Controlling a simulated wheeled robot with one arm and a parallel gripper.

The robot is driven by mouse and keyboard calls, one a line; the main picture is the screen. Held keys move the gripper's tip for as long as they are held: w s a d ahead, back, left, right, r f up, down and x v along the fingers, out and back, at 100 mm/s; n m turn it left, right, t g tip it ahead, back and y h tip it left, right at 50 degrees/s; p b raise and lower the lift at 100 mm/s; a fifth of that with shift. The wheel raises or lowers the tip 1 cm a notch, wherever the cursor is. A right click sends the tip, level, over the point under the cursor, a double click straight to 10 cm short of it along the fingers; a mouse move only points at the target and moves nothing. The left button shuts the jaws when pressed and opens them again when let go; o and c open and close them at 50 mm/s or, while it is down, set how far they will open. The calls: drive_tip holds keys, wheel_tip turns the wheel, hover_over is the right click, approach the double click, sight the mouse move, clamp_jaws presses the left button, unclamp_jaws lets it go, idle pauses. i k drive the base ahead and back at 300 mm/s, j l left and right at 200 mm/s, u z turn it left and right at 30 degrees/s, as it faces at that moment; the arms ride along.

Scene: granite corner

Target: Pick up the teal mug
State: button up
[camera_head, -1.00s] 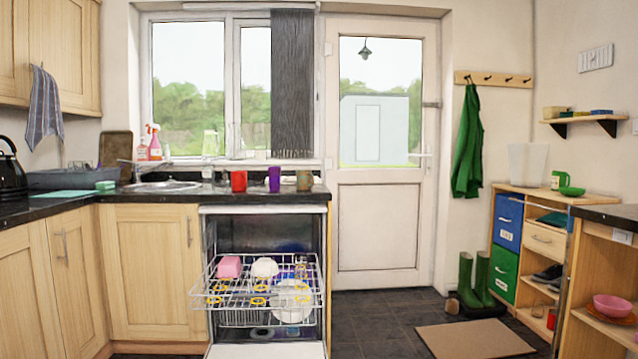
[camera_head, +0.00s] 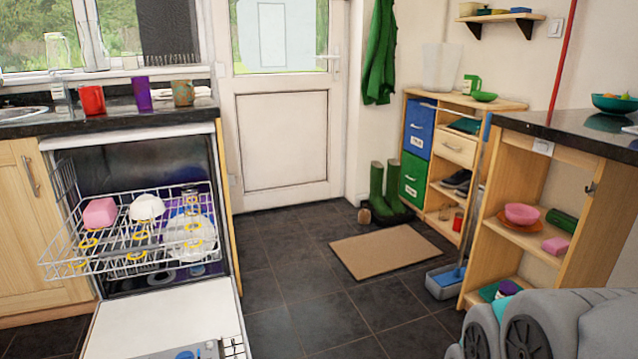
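I cannot pick out a plainly teal mug in the head view. A red mug (camera_head: 92,100), a purple cup (camera_head: 141,94) and a brownish mug with greenish patches (camera_head: 183,93) stand in a row on the dark counter by the sink. A green mug (camera_head: 471,85) stands on the wooden shelf unit near the back right wall. My gripper is not in view; only grey parts of my arm show at the lower right.
The dishwasher door (camera_head: 165,320) is open, with its loaded rack (camera_head: 75,265) pulled out. A doormat (camera_head: 388,249) lies on the tiled floor. A mop bucket (camera_head: 442,282) stands by the right shelf unit. A teal bowl (camera_head: 614,103) sits on the right counter. The middle floor is clear.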

sight(183, 92)
drive_tip(key=i, duration=2.25)
drive_tip(key=i+u, duration=0.35)
drive_tip(key=i+l+u, duration=0.65)
drive_tip(key=i, duration=0.2)
drive_tip(key=j, duration=0.1)
